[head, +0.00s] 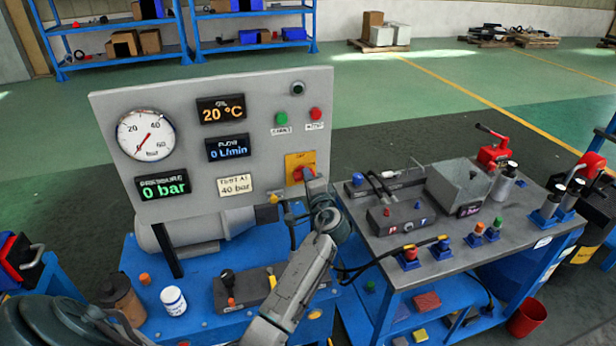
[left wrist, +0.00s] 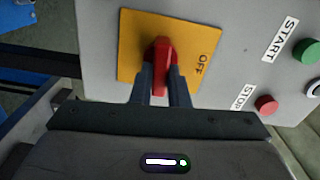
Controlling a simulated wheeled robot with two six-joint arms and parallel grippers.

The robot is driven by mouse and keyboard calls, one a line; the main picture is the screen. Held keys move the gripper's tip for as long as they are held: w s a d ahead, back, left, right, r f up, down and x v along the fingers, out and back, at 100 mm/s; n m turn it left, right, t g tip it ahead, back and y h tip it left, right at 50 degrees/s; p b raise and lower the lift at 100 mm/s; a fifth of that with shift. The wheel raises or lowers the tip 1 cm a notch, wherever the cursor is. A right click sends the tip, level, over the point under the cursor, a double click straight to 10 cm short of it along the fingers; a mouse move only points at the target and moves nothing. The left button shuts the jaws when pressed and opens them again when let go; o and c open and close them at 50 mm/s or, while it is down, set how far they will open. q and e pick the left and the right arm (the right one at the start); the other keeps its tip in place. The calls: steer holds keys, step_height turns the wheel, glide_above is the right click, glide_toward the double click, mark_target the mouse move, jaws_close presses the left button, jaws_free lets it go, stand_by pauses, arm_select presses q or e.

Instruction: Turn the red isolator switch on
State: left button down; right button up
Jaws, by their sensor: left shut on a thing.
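The red isolator switch (head: 298,174) sits on a yellow plate (head: 293,158) at the lower right of the grey panel. In the left wrist view the red handle (left wrist: 160,66) stands upright in the picture on the yellow plate (left wrist: 135,45), with the word OFF beside it. My left gripper (head: 309,182) is at the switch, partly covering it in the head view. In the left wrist view its two dark fingers (left wrist: 163,85) are on either side of the handle, shut on it. My right gripper does not show.
The panel (head: 260,90) carries a round gauge (head: 146,135), displays, a green START button (head: 282,118) and a red STOP button (head: 316,114). In the left wrist view, STOP (left wrist: 266,105) is right of the switch. A grey-topped bench (head: 400,250) with fittings stands close on the right.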

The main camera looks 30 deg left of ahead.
arm_select(q)
steer(key=shift+f+m, duration=0.1)
steer(key=shift+m, duration=0.5)
steer(key=c, duration=1.4)
jaws_free()
steer(key=shift+d, duration=0.1)
steer(key=b+v, duration=0.3)
steer(key=v, duration=0.7)
steer(key=shift+s+d, duration=0.2)
steer(key=shift+s, duration=0.15)
